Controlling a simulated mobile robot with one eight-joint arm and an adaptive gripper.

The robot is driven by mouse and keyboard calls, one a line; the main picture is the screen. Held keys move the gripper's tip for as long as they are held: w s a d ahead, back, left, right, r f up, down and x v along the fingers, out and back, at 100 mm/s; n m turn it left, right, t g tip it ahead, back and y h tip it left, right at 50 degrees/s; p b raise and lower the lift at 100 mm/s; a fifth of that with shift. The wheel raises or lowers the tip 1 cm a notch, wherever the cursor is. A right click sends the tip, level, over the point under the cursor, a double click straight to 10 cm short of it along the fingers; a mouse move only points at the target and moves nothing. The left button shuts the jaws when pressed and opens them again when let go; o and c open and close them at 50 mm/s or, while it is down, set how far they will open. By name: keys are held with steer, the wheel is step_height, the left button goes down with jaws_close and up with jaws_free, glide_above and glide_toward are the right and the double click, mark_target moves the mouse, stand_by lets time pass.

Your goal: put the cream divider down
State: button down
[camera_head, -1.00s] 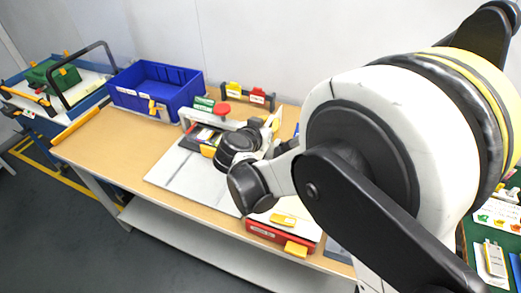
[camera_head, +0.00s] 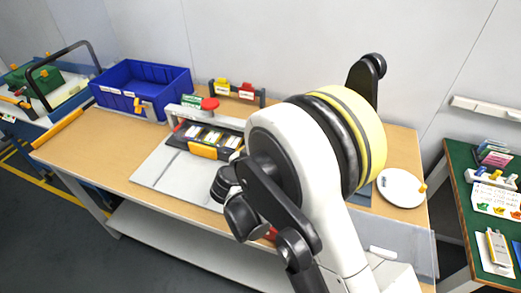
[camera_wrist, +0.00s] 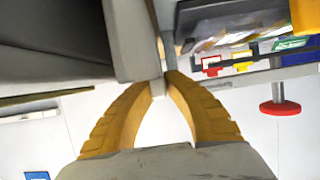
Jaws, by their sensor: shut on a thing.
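In the wrist view my gripper (camera_wrist: 165,82) has its two yellow fingers closed together at the tips on a pale cream piece (camera_wrist: 158,88), the cream divider. Only a small part of it shows clearly between the fingertips. A large grey-beige surface (camera_wrist: 135,40) stands right beside it; I cannot tell whether this belongs to the divider. In the head view my arm hides the gripper and the divider, over the right part of the table.
A dark tray (camera_head: 204,151) with pouch cells and a yellow handle stands by the red button (camera_head: 210,103) on the wooden table (camera_head: 85,143). A blue bin (camera_head: 145,90) stands left. A white round plate (camera_head: 401,188) lies right. A green table (camera_head: 460,165) is farther right.

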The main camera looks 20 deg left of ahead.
steer(key=shift+f, duration=0.2)
steer(key=c, duration=1.6)
jaws_free()
steer(key=shift+o, duration=0.2)
steer(key=shift+r, duration=0.15)
steer(key=shift+s+r, duration=0.15)
steer(key=shift+r, duration=0.05)
steer(key=p+v, duration=0.3)
steer(key=v, duration=0.8)
steer(key=shift+s+r, duration=0.1)
steer(key=shift+s, duration=0.2)
